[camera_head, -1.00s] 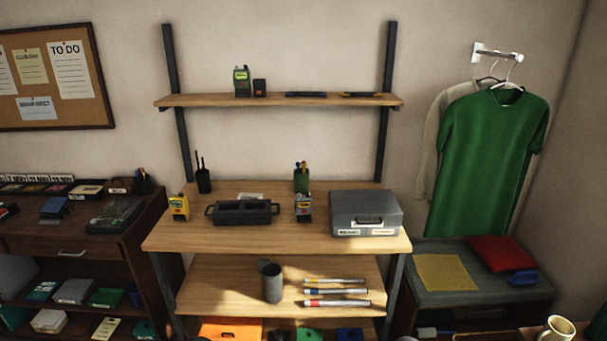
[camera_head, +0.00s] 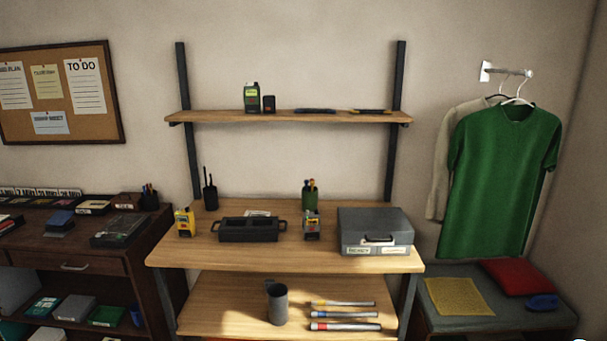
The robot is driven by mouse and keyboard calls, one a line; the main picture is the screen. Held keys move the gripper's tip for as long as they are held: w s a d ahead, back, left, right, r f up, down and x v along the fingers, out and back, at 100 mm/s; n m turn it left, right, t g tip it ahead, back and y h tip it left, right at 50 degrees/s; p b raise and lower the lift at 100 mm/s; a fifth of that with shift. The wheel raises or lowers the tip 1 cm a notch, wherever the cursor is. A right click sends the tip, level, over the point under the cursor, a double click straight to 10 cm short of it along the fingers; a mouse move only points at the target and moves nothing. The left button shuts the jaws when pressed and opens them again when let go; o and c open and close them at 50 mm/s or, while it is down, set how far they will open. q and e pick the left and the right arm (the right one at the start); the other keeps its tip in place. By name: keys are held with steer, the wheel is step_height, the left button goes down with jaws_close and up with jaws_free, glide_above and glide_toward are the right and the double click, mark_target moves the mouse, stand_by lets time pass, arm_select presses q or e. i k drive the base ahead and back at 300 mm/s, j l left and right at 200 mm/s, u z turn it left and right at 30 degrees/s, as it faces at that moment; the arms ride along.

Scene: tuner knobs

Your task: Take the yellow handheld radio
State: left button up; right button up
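A small yellow device (camera_head: 185,222) that looks like the handheld radio stands upright at the left end of the wooden worktop (camera_head: 215,254). It has a dark face; fine details are too small to tell. Nothing covers it. A black handheld radio (camera_head: 210,196) with an antenna stands behind it, near the left post. Neither of my grippers is in view.
A green device (camera_head: 251,98) stands on the upper shelf (camera_head: 290,117). A grey mug (camera_head: 277,304) is below.

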mark_target(182, 218)
steer(key=i+j, duration=0.7)
steer(key=j, duration=0.15)
steer(key=i+j, duration=0.7)
steer(key=j, duration=0.15)
steer(key=i+j, duration=0.75)
steer(key=j+z, duration=0.25)
steer(key=j, duration=0.2)
steer(key=k+j+z, duration=0.1)
steer(key=j+z, duration=0.15)
steer(key=j, duration=0.2)
steer(key=k+j+z, duration=0.25)
steer(key=j, duration=0.15)
steer(key=j+z, duration=0.25)
steer(key=j, duration=0.2)
steer(key=l, duration=0.2)
